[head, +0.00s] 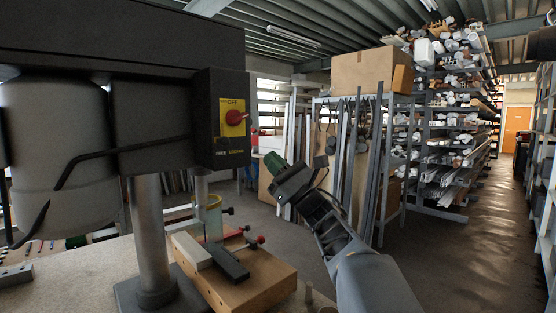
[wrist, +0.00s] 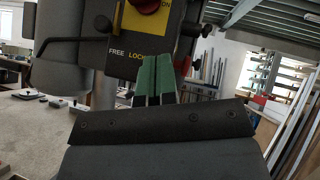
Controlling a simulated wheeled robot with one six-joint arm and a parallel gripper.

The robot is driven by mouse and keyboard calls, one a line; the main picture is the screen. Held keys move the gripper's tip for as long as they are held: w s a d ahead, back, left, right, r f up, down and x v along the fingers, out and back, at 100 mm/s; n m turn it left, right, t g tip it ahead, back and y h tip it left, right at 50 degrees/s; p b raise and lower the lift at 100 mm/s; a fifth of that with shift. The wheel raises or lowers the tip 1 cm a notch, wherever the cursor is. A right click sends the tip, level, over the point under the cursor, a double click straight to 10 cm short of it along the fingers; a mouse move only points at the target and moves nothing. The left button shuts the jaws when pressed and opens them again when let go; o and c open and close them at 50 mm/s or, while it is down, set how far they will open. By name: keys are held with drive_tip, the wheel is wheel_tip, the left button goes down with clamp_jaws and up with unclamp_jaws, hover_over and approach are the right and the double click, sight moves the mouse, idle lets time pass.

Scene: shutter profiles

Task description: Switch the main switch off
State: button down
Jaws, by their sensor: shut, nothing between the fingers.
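The main switch (head: 235,117) is a red rotary knob on a yellow plate, on the dark head of a drill press. The plate is marked OFF above the knob. In the wrist view the knob (wrist: 149,5) is cut off by the top edge, with ON to its right and FREE and LOCK lettering below. My gripper (head: 272,160) has green fingers that are shut and empty. In the head view it is to the right of and below the switch, apart from it. In the wrist view the green fingers (wrist: 153,78) point up towards the switch panel.
The drill press column (head: 152,235) stands on a bench. A wooden block (head: 225,285) with clamps lies below the switch. A black cable (head: 120,150) crosses the press. Racks with profiles (head: 440,130) stand behind, and a clear aisle (head: 475,250) runs at the right.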

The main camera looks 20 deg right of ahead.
sight(237, 118)
drive_tip(key=p+x, duration=0.2)
drive_tip(key=x, duration=0.4)
drive_tip(key=shift+a+r+p, duration=0.1)
drive_tip(key=shift+r+p, duration=0.25)
drive_tip(key=shift+r, duration=0.05)
drive_tip(key=shift+s+a+r+p, duration=0.15)
drive_tip(key=shift+r+p, duration=0.1)
drive_tip(key=shift+r, duration=0.25)
drive_tip(key=shift+a+r+p, duration=0.2)
drive_tip(key=shift+r, duration=0.3)
drive_tip(key=shift+s+a+r+p, duration=0.15)
drive_tip(key=shift+r+p, duration=0.1)
drive_tip(key=shift+r, duration=0.25)
drive_tip(key=shift+w+d+f+n+b, duration=0.1)
drive_tip(key=shift+d+n+b, duration=0.05)
drive_tip(key=shift+n+b, duration=0.15)
drive_tip(key=shift+n+g+y, duration=0.4)
drive_tip(key=shift+g+y, duration=0.1)
